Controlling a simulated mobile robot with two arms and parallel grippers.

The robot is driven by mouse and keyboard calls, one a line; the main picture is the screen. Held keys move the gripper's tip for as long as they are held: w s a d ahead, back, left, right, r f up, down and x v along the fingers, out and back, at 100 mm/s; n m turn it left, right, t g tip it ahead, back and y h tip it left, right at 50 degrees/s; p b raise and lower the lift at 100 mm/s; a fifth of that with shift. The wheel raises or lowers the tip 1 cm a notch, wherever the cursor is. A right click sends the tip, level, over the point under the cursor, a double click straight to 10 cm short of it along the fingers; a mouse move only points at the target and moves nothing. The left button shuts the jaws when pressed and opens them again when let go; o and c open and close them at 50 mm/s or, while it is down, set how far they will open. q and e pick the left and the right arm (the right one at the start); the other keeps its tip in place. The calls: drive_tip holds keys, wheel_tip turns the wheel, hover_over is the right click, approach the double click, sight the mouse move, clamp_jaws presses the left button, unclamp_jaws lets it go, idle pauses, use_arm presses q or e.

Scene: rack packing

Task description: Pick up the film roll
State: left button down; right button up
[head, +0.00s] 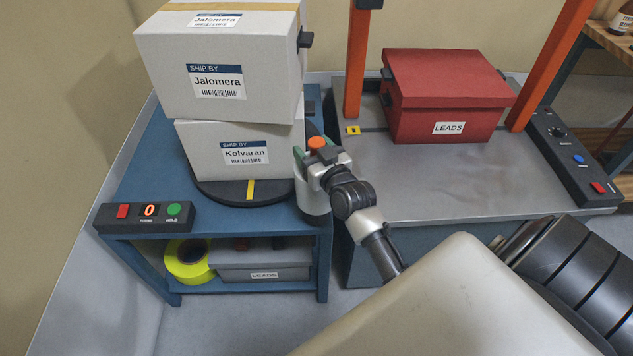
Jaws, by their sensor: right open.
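A pale upright roll with an orange core end, which looks like the film roll (312,198), stands at the right edge of the blue bench, beside the turntable. My right gripper (314,152) is at its top, with green-tipped fingers on either side of the orange end. The gripper is open; whether a finger touches the roll cannot be told. The gripper and wrist hide part of the roll. My left gripper is out of view.
Two stacked white boxes (232,95) stand on the black turntable (230,194), close left of the roll. A control box (145,216) sits at the bench's front. A yellow roll (189,262) and grey bin (262,262) are below. A red box (445,95) stands on the grey table (440,190).

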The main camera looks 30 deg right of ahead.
clamp_jaws()
idle(0.3)
wheel_tip(320, 180, up, 19)
drive_tip(key=p, duration=1.1)
drive_tip(key=shift+r, duration=0.15)
idle(0.4)
